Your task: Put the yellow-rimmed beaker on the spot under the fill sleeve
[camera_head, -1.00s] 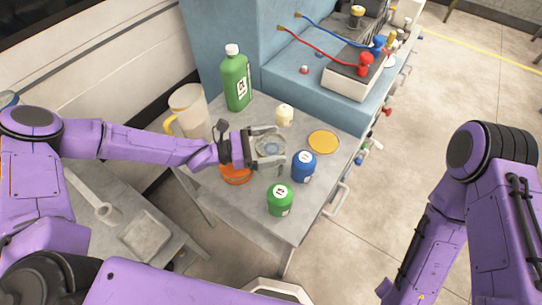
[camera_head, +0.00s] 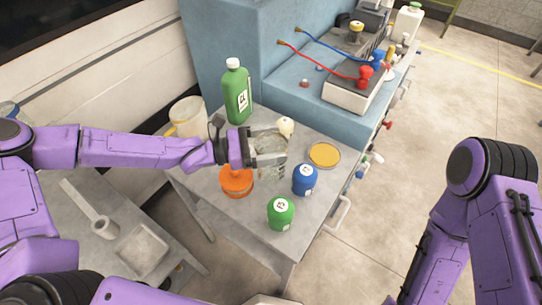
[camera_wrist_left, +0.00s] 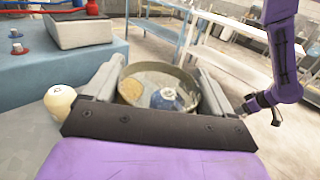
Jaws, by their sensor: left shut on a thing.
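My left gripper (camera_head: 270,148) is shut on a clear beaker, which it holds above the grey table. The beaker (camera_wrist_left: 165,80) fills the space between the fingers in the left wrist view, and its rim looks yellowish. Through it show a blue jar and part of a yellow disc. The yellow disc (camera_head: 323,155) lies flat on the table to the right of the beaker; I cannot tell whether it is a spot or a lid. I cannot make out the fill sleeve for certain. My right gripper (camera_wrist_left: 262,102) is small in the left wrist view; its jaws are unclear.
A blue bench (camera_head: 310,85) with red and blue hoses stands behind.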

